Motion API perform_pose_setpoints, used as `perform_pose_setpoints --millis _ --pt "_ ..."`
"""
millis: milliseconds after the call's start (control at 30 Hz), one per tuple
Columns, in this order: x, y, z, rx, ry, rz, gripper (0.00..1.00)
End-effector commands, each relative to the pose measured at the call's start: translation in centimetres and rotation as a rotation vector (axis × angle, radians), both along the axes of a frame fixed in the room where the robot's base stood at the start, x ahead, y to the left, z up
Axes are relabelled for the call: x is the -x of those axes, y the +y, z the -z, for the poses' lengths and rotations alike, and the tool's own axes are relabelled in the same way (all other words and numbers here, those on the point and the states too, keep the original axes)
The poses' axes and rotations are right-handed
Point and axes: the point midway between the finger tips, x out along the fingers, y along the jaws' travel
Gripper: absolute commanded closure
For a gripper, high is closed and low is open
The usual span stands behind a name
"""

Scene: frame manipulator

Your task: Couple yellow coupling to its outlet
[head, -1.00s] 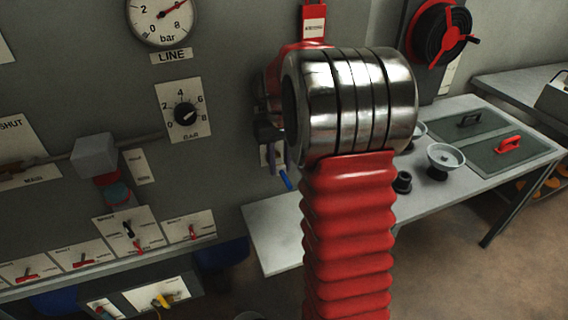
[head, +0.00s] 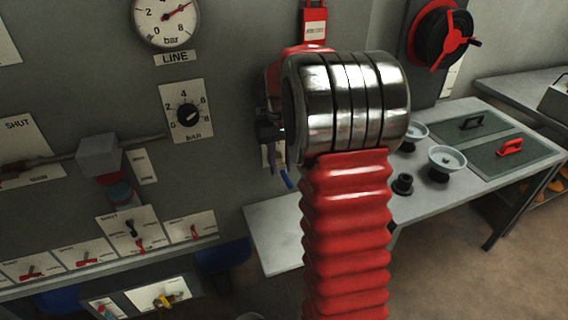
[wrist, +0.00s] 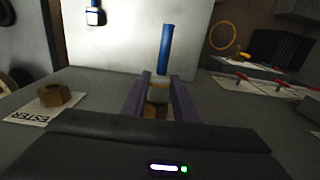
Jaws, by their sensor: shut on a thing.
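In the wrist view my gripper (wrist: 161,98) is shut on a small pale collar (wrist: 158,90) with a brownish-yellow part below it. A blue rod-like piece (wrist: 166,48) stands out beyond the collar. I cannot tell for sure that this is the yellow coupling. In the head view my gripper (head: 272,158) is mostly hidden behind my red bellowed arm; a blue tip (head: 286,179) shows below its fingers. A brass hexagonal fitting (wrist: 54,95) sits left of the gripper, on a plate partly reading "ESTER". I cannot identify the yellow coupling's outlet.
The grey panel carries a line gauge (head: 165,20), a bar knob (head: 188,115) and several red levers. A yellow handle (head: 168,299) is on a low plate. A table (head: 270,235) at right holds bowls (head: 447,160).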

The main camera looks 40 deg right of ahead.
Motion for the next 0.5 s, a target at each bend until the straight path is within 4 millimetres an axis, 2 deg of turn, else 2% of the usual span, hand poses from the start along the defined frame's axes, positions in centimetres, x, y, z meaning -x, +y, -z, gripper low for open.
perform_pose_setpoints --millis 33,367,400,500 --pt "-0.75 -0.12 -0.35 0.005 -0.012 -0.003 0.93" --pt "-1.32 -0.27 0.09 0.004 -0.005 0.0 0.93" --pt "-1.4 -0.26 0.14 0.004 -0.004 -0.001 0.73" --pt "-1.61 -0.22 0.26 0.005 -0.002 -0.001 0.66"
